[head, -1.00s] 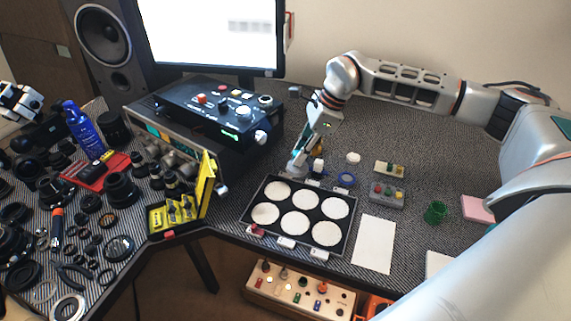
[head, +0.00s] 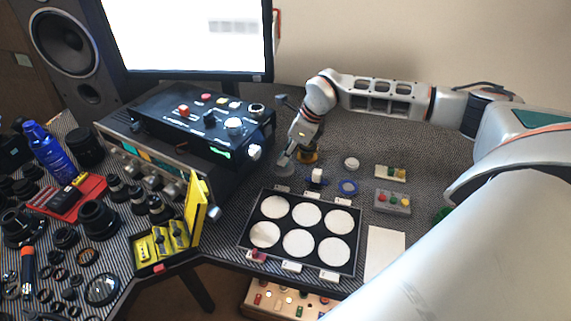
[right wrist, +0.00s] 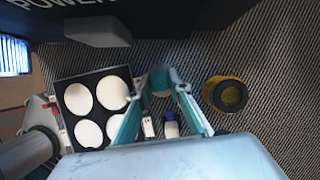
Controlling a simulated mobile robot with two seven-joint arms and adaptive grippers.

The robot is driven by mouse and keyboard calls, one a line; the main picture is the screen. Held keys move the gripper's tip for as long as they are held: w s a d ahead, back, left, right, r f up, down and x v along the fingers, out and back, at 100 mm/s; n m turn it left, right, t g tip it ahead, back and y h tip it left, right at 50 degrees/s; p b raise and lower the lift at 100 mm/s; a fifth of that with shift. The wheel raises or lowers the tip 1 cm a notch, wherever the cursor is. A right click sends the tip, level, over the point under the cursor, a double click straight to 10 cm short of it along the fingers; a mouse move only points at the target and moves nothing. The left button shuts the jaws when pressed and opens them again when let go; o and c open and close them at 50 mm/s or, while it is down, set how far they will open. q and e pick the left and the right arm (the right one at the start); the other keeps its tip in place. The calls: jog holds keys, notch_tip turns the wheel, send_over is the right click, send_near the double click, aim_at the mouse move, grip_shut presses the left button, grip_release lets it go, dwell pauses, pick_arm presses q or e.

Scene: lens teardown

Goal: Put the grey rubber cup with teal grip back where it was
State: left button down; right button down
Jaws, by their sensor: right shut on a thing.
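My right gripper (head: 287,158) is shut on the grey rubber cup (head: 284,169), behind the back left corner of the black tray. In the right wrist view the cup (right wrist: 163,80) is a blurred grey shape between the teal fingertips (right wrist: 160,88). Its teal grip cannot be told apart from the fingers. I cannot tell whether the cup touches the table. My left gripper is out of view.
The black tray (head: 248,243) with white discs lies in front. An amber ring with a black top (head: 308,156) stands close right of the gripper; it also shows in the right wrist view (right wrist: 226,94). The black control box (head: 205,120) is close on the left.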

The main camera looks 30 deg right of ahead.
jog(key=shift+f, duration=1.8)
jog(key=shift+f, duration=0.15)
jog(key=c, duration=1.8)
grip_release()
jog(key=shift+c, duration=0.2)
jog(key=v, duration=1.2)
